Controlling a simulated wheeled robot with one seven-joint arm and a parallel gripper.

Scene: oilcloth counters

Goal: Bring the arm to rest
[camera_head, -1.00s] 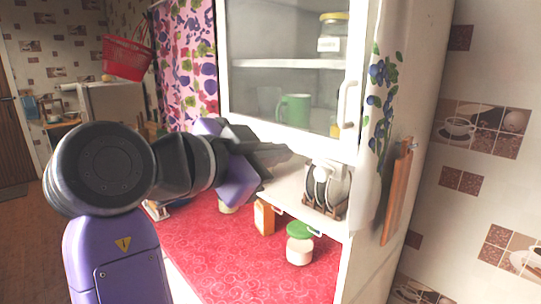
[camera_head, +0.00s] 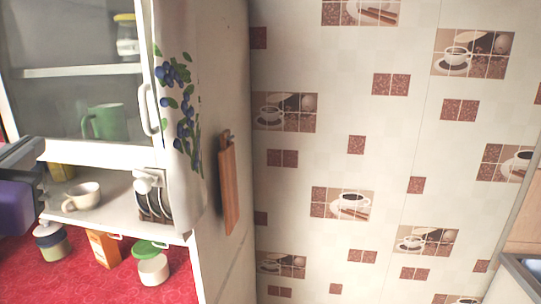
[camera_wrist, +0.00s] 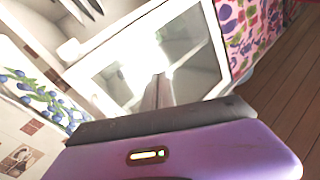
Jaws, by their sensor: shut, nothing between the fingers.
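In the head view only part of my purple and dark wrist shows at the left edge, in front of the cabinet's left side. The rest of my arm is out of that view.
The cabinet (camera_head: 215,90) stands at left over a red counter (camera_head: 190,287). A white cup (camera_head: 84,196), a plate rack (camera_head: 152,200) and a green-lidded jar (camera_head: 152,268) are near my wrist. A cutting board (camera_head: 229,185) hangs on the cabinet side. Tiled wall fills the right.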

